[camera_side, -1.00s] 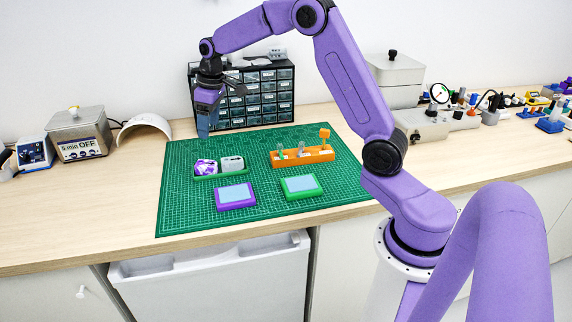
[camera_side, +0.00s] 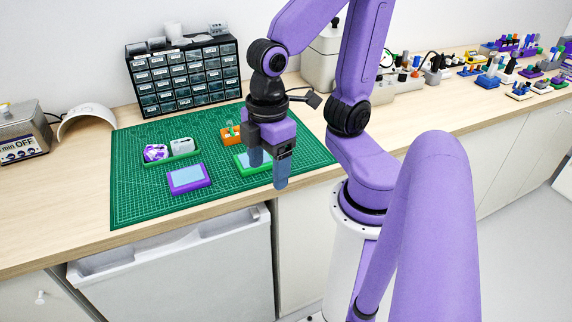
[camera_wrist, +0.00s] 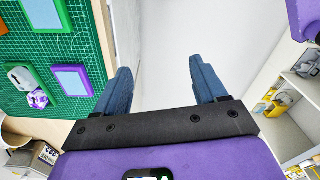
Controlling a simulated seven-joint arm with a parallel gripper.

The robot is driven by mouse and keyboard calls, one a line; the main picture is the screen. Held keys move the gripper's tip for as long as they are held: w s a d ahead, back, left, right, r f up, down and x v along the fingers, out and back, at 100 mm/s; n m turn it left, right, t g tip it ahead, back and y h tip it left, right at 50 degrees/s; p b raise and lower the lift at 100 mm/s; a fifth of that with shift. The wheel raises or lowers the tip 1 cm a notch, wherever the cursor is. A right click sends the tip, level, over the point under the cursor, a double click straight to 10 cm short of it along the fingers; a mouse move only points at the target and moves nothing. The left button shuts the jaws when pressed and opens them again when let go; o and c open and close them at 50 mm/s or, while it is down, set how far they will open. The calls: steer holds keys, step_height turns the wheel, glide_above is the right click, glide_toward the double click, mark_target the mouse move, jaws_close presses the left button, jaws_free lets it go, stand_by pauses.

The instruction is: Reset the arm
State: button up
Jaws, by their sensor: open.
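My gripper (camera_side: 268,170) points down near the front edge of the mat in the side view, in front of the green-framed pad. In the wrist view its two blue fingers (camera_wrist: 162,88) stand apart with nothing between them. The green cutting mat (camera_side: 135,205) lies on the wooden bench. A purple-framed pad (camera_side: 188,178) lies to the left of my gripper. The green-framed pad (camera_side: 243,163) is partly hidden behind my fingers. A green tray (camera_side: 170,159) holds a purple-and-white piece (camera_side: 155,153) and a grey piece (camera_side: 182,146). An orange rack (camera_side: 230,137) is mostly hidden by my gripper.
A black drawer cabinet (camera_side: 185,80) stands behind the mat. Several small items crowd the bench at the right. The mat's left front is clear.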

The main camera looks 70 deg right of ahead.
steer(key=shift+s+d+f+n, duration=0.2)
steer(key=shift+s+d, duration=0.2)
steer(key=shift+s, duration=0.4)
steer(key=shift+s+d+f+n, duration=0.2)
steer(key=shift+s+d, duration=0.2)
steer(key=shift+s, duration=0.35)
